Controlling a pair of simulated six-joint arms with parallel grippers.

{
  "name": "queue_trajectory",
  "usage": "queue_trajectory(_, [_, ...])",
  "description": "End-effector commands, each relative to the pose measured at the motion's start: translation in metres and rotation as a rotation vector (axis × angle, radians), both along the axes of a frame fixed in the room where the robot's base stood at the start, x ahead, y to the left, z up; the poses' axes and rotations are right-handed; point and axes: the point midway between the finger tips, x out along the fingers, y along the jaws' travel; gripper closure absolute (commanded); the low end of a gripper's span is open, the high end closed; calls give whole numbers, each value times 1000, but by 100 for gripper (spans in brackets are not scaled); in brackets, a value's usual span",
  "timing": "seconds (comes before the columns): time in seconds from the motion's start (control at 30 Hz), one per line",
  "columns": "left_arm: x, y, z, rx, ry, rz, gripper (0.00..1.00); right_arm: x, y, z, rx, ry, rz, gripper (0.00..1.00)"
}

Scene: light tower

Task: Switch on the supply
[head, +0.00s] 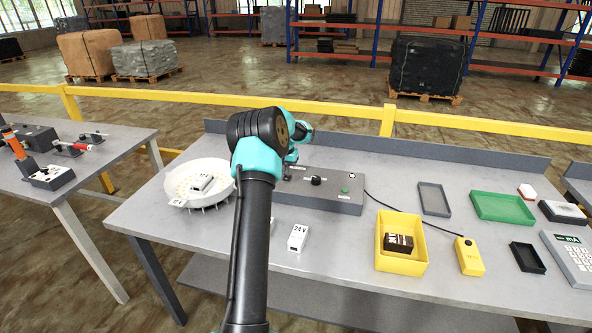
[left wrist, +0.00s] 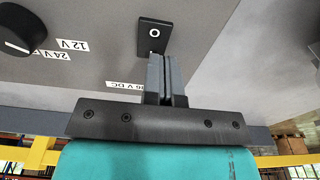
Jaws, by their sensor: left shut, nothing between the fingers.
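A black switch (left wrist: 154,34) with a white ring mark sits on the panel. My left gripper (left wrist: 165,60) is shut and empty, its fingertips at the switch's near edge; I cannot tell if they touch. In the head view my arm hides the box's left part. My right gripper is not in view.
A round white board (head: 198,186) with a small white module stands left of the box. A white 24 V block (head: 298,238) lies in front. A yellow bin (head: 402,262) holds a dark block. A yellow device (head: 468,256) and a green tray (head: 502,208) are to the right.

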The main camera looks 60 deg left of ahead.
Motion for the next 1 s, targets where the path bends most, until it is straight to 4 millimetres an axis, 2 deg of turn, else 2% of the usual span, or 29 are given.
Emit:
queue_trajectory(0.27, [1,-3,-4,-6,4,-2,100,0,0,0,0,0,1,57])
queue_trajectory(0.7, [-10,-12,3,-6,4,-2,100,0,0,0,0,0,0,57])
queue_trajectory(1.0, [-10,-12,4,-4,2,-2,100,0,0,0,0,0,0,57])
